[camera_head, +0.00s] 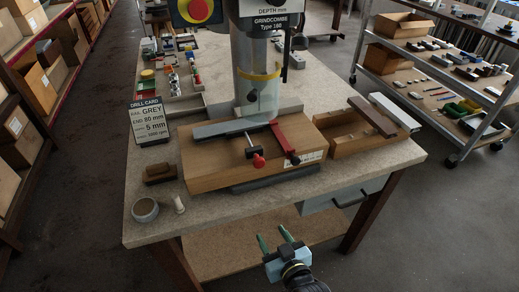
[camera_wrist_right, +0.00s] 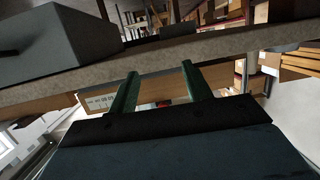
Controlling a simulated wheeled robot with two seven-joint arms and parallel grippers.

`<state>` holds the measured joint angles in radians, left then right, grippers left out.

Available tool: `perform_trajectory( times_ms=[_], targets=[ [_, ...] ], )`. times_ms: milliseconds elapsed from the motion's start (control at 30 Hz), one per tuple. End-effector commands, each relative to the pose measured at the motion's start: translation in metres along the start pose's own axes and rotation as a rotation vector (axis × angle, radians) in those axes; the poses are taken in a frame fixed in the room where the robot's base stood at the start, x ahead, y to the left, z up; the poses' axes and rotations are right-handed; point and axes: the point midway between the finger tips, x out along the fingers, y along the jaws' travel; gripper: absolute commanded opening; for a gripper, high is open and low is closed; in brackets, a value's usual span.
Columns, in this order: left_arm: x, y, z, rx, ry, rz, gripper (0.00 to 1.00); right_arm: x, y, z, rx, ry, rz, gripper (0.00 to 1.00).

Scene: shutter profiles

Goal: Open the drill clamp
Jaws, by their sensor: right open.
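The drill clamp sits on the wooden block (camera_head: 225,172) under the drill press (camera_head: 256,75). It shows a red knob (camera_head: 258,161) on a dark rod and, beside it, a red lever (camera_head: 281,140) with a dark end. A grey profile (camera_head: 226,128) lies across the back of the block, beneath the drill's clear guard. My right gripper (camera_head: 273,238) is open and empty, in front of the bench's front edge and apart from the clamp. Its two green fingers also show in the right wrist view (camera_wrist_right: 160,82). My left gripper is out of view.
The bench top (camera_head: 400,152) carries a drill card (camera_head: 150,122), a tape roll (camera_head: 145,210) and a small white piece (camera_head: 179,204) at left. An open wooden box (camera_head: 345,145) with profiles stands right of the block. A grey drawer (camera_head: 340,197) hangs under the bench.

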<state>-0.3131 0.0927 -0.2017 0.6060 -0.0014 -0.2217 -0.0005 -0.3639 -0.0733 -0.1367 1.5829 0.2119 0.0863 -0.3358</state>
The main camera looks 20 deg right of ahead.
Motion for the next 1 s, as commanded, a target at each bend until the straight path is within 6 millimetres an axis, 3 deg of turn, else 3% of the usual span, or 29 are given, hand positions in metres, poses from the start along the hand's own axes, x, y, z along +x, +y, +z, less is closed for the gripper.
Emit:
perform_trajectory(
  times_ms=[33, 100, 233, 467, 1000],
  targets=[
    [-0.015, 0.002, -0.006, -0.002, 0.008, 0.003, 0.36, -0.003, 0.004, -0.047, 0.008, 0.076, 0.022, 0.49],
    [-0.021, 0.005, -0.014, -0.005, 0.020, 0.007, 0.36, -0.006, 0.009, -0.086, 0.014, 0.153, 0.046, 0.49],
    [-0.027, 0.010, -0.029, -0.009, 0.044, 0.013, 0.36, -0.010, 0.014, -0.127, 0.019, 0.237, 0.075, 0.49],
    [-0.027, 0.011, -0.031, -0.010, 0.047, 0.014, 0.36, 0.007, 0.018, -0.141, 0.019, 0.261, 0.083, 0.49],
    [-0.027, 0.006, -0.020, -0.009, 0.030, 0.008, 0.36, 0.102, 0.026, -0.165, 0.020, 0.257, 0.082, 0.49]
  ],
)
